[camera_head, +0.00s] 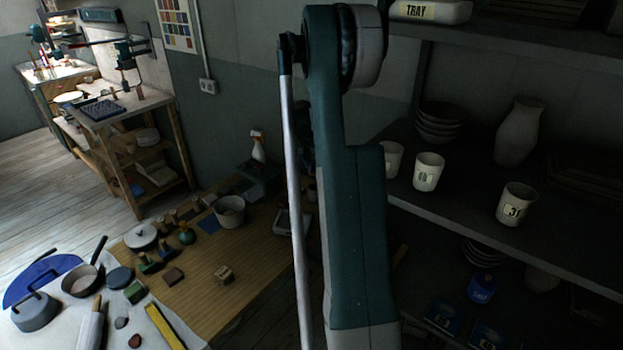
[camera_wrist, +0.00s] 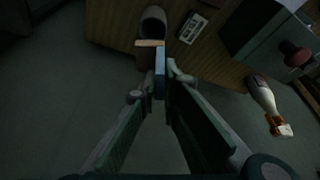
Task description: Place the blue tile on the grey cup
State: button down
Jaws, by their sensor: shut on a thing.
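In the wrist view, my gripper (camera_wrist: 160,88) is shut on the blue tile (camera_wrist: 160,68), a thin slab seen nearly edge-on between the fingertips. A dark grey rounded vessel, seemingly the grey cup (camera_wrist: 153,20), is on the wooden table past the tile, near the table's edge. A tan-topped block (camera_wrist: 150,43) shows between tile and vessel, partly covered by the tile. Tile and vessel look apart, but the height between them is hard to judge. In the head view, my arm hides the gripper and tile, and I cannot pick out this cup there.
The wooden table (camera_head: 195,290) holds a grey bucket (camera_head: 229,209), a spray bottle (camera_head: 258,146), a small wooden cube (camera_head: 224,275) and a flat device (camera_wrist: 192,28). A grey-green box (camera_wrist: 252,42) stands right in the wrist view. Shelves with white cups (camera_head: 428,171) are at right.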

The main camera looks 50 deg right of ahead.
aim_at(311, 167)
jog(key=shift+f, duration=1.9)
jog(key=shift+f+b, duration=0.5)
jog(key=shift+f, duration=1.4)
jog(key=shift+f, duration=0.15)
jog(key=c, duration=2.6)
grip_release()
jog(key=shift+o, duration=0.2)
jog(key=shift+r, duration=0.2)
jog(key=shift+p+v, duration=0.75)
jog(key=shift+v, duration=5.25)
jog(key=shift+f, duration=0.1)
